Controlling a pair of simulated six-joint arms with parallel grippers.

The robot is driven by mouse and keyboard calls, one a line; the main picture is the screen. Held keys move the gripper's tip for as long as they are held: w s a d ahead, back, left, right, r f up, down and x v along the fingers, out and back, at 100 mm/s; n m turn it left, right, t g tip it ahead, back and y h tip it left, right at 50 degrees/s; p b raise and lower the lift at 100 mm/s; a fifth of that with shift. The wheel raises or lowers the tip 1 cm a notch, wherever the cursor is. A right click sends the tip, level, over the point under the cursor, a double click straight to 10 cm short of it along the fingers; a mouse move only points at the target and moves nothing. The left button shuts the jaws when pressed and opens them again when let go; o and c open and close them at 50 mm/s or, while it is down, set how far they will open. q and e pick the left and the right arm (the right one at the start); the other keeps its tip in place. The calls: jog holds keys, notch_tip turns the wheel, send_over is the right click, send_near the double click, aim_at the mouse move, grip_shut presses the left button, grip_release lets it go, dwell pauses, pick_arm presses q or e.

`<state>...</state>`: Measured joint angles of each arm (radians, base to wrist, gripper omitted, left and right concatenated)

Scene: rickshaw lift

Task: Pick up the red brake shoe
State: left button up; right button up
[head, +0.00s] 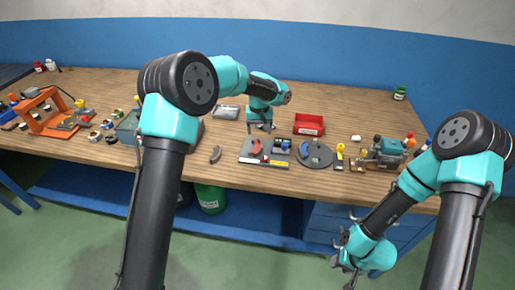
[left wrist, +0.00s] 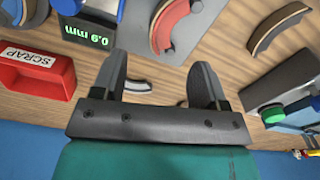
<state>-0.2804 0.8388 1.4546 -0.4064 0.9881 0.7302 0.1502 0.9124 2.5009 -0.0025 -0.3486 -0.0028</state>
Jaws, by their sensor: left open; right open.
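The red brake shoe (head: 256,146) lies on a grey plate (head: 246,159) near the front middle of the bench. In the left wrist view the red brake shoe (left wrist: 172,22) is at the top, ahead of the fingertips and cut off by the frame edge. My left gripper (head: 260,127) is behind it, above the bench; in its wrist view my left gripper (left wrist: 160,66) is open with nothing held, apart from the shoe. My right gripper (head: 347,260) is open and empty, low in front of the bench at the right.
A red SCRAP bin (head: 308,123) stands right of my left gripper. A dark curved shoe (head: 215,155) lies left of the plate. A round grey disc (head: 326,157) holds a blue curved piece (head: 304,147). A digital gauge (left wrist: 88,32) shows 0.9 mm beside the red shoe.

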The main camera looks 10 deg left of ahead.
aim_at(258, 144)
pick_arm(q)
jog(key=shift+f, duration=1.5)
jog(key=shift+w+a+f, duration=0.1)
jog(key=shift+a+f, duration=0.05)
jog(key=shift+f, duration=1.15)
jog(key=shift+a+f, duration=0.1)
jog(key=shift+f, duration=1.2)
jog(key=c, duration=1.1)
jog(key=shift+r, duration=0.1)
jog(key=shift+r, duration=1.75)
jog(key=s+d, duration=0.1)
jog(key=s, duration=0.4)
jog(key=s+r, duration=0.1)
jog(key=s, duration=0.4)
jog(key=s+d, duration=0.1)
jog(key=s, duration=0.4)
jog(key=shift+s+d+r, duration=0.15)
jog(key=shift+s+d, duration=0.2)
jog(key=shift+s, duration=0.05)
